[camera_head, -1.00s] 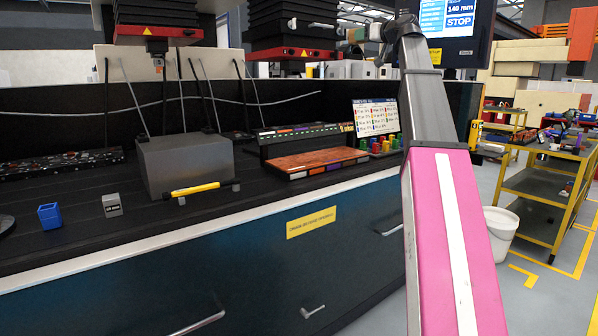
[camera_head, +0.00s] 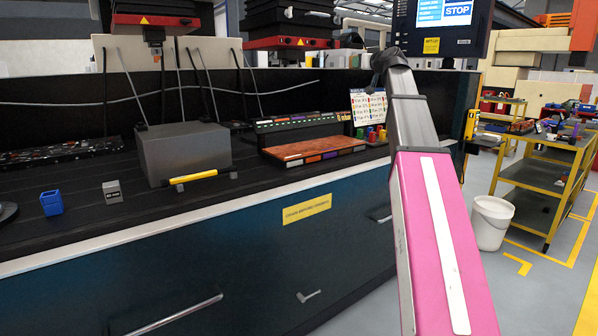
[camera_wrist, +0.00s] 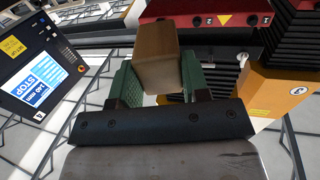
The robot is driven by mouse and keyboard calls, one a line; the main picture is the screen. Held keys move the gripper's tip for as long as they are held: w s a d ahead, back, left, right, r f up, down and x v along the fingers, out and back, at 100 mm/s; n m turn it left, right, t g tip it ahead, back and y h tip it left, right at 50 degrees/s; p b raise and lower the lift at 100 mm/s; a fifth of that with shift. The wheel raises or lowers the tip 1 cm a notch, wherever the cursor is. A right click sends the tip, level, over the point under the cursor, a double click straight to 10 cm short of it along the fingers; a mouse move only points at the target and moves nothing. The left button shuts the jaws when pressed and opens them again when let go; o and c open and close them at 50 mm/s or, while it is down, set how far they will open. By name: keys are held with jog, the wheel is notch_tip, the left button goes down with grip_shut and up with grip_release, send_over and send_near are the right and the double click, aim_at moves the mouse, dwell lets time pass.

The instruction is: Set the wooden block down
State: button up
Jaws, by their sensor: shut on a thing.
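The wooden block (camera_wrist: 156,52) is light brown and sits between the two green fingers of my gripper (camera_wrist: 157,85) in the wrist view. The gripper is shut on it and holds it up in the air, with the block's far end projecting beyond the fingers. Behind it the wrist view shows machine parts and ceiling beams, with no surface under the block. In the head view my arm rises at the right of centre, and neither the gripper nor the block can be made out there.
A white bucket (camera_head: 491,222) and yellow cart (camera_head: 545,178) stand right.

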jog(key=s+a+f+m+h, duration=0.1)
jog(key=f+h, duration=0.1)
jog(key=f, duration=0.8)
jog(key=s+a+f+m+t+h, duration=0.1)
jog(key=s+a+f+m+h, duration=0.1)
jog(key=f, duration=0.8)
jog(key=s+a+f+m+h, duration=0.1)
jog(key=f+h, duration=0.1)
jog(key=f, duration=0.8)
jog(key=shift+s+a+f+h, duration=0.25)
jog(key=shift+s+a+h, duration=0.1)
jog(key=shift+s+h, duration=0.05)
